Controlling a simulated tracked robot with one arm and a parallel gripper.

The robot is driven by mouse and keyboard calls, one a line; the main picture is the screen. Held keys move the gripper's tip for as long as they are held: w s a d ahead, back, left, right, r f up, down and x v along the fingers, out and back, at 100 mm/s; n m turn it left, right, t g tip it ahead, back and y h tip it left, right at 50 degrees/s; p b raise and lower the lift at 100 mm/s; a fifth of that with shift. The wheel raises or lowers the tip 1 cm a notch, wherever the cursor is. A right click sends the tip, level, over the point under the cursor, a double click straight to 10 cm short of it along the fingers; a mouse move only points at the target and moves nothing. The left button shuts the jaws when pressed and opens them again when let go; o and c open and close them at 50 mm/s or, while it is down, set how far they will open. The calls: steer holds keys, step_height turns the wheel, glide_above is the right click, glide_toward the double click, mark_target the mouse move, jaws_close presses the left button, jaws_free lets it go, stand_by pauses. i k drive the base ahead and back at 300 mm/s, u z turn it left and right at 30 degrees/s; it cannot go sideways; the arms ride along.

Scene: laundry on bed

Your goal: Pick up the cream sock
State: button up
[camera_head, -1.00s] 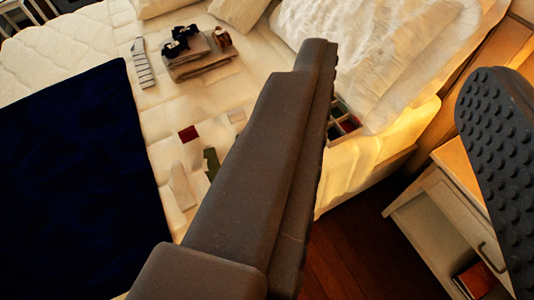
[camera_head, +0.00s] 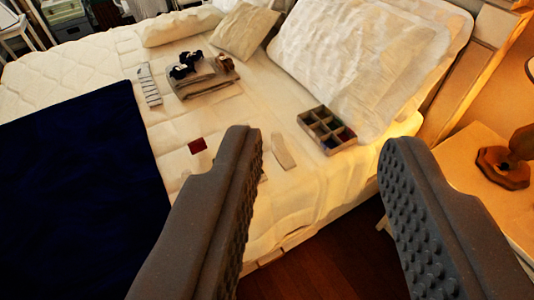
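A pale cream sock (camera_head: 282,150) lies flat and alone on the cream bed, left of the divided box. Cream on cream, its outline is faint. My gripper (camera_head: 321,145) is open and empty, its two dark grey fingers wide apart. The left finger hides part of the bed just left of the sock; the right finger stands in front of the bed's right edge. In the picture, the sock shows just right of the left fingertip. The fingers appear nearer to the camera than the sock, and nothing touches it.
A divided box (camera_head: 326,130) sits below the large pillow (camera_head: 365,65). A dark red cloth (camera_head: 197,145), a striped sock (camera_head: 149,85) and a folded grey stack (camera_head: 208,82) lie left. A navy blanket (camera_head: 75,190) covers the left. A nightstand (camera_head: 485,195) bears a lamp base (camera_head: 503,167).

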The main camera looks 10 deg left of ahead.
mark_target(284, 158)
steer(key=u, duration=0.05)
steer(key=i, duration=1)
steer(key=z, duration=0.05)
